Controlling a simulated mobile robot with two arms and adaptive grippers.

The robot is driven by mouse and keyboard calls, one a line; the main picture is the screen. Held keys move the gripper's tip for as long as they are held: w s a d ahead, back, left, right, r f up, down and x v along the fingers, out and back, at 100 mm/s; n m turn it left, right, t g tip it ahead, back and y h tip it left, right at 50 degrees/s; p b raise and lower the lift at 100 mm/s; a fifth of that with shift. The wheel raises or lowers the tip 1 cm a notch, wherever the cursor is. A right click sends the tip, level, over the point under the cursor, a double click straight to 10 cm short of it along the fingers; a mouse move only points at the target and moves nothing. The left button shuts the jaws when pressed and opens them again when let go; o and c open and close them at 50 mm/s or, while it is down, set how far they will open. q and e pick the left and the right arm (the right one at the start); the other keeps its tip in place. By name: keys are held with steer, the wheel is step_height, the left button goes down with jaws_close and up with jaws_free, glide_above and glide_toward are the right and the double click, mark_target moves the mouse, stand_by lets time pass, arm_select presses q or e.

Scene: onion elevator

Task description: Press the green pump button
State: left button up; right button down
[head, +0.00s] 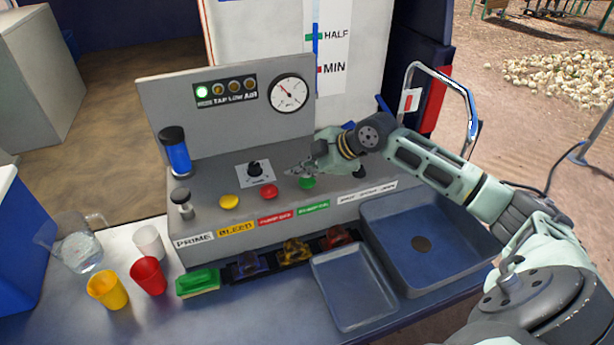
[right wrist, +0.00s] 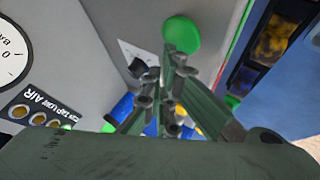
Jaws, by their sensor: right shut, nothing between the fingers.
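The green pump button (head: 307,183) is a round button on the grey control console, at the right end of the row after the yellow and red buttons. In the right wrist view the green button (right wrist: 181,35) shows large, just past the fingertips. My right gripper (head: 292,172) is shut and empty, its fingertips close above and left of the green button in the head view. In the right wrist view the right gripper (right wrist: 172,75) points toward the button. I cannot tell whether they touch. My left gripper is not in view.
The red button (head: 269,192), yellow button (head: 229,202) and black knob (head: 254,168) sit to the left. A gauge (head: 289,94) and lit green lamp (head: 202,92) are on the back panel. Cups, a pitcher (head: 78,250), a tray (head: 353,288) and a sink (head: 430,220) stand around the console.

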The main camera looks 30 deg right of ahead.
mark_target(302, 183)
steer(key=shift+r, duration=0.3)
step_height(302, 183, up, 5)
steer(key=p, duration=0.4)
stand_by(0.5)
steer(key=shift+f, duration=0.1)
stand_by(0.4)
